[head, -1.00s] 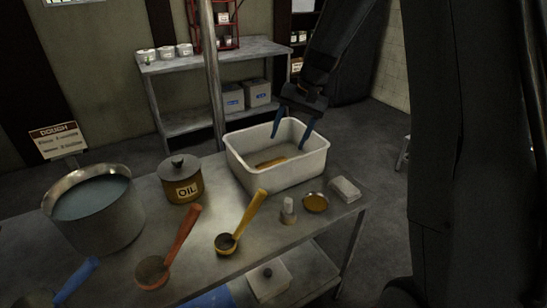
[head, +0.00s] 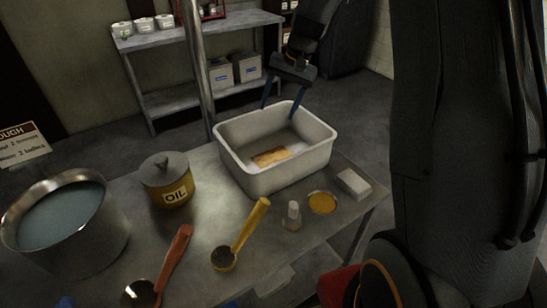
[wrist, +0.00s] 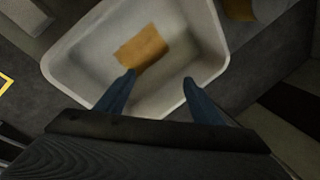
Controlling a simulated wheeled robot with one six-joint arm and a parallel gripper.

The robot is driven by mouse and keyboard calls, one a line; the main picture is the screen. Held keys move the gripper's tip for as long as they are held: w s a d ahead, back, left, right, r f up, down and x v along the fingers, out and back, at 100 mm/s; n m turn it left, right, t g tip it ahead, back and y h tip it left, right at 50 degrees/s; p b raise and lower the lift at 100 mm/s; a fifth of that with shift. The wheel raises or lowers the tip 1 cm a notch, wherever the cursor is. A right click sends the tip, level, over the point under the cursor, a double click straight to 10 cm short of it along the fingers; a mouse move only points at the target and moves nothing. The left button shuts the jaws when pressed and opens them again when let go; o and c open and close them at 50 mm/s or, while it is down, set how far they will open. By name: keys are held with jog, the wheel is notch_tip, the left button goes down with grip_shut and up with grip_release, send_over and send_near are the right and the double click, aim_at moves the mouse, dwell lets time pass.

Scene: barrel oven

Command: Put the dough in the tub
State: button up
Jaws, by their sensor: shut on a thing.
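The white tub (head: 251,184) stands on the metal table. A flat orange-brown slab (head: 270,157) lies on its floor, with a pale patch beside it. I cannot tell whether the slab is the dough. The slab and tub (wrist: 207,30) also show in the wrist view. My gripper (head: 279,112) is at the tub's far corner, pointing down, with its blue fingers spread. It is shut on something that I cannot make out. In the wrist view the fingertips (wrist: 158,76) overlap the tub's interior, and the near rim is partly hidden by my gripper.
The oil pot (head: 167,181) and a large pot of bluish liquid (head: 64,240) stand left of the tub. A yellow-handled ladle (head: 240,235), a red-handled ladle (head: 170,262), a small bottle (head: 292,216), an orange-filled dish (head: 322,203) and a white block (head: 353,184) lie in front.

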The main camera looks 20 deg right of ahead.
jog(key=b, duration=0.1)
send_over(277, 158)
notch_tip(277, 158, down, 5)
jog(key=shift+f, duration=0.15)
jog(key=shift+f+p, duration=1.2)
jog(key=shift+f, duration=3.75)
jog(key=shift+f, duration=0.1)
jog(key=o, duration=1.9)
jog(key=shift+o, duration=0.2)
jog(key=b+v, duration=0.3)
jog(key=v, duration=0.9)
jog(key=shift+s, duration=0.15)
jog(key=s+a+n+h, duration=0.1)
jog(key=s+a+n, duration=0.1)
jog(key=s, duration=1)
jog(key=s+a+n+h, duration=0.2)
jog(key=s+n, duration=0.1)
jog(key=s, duration=0.9)
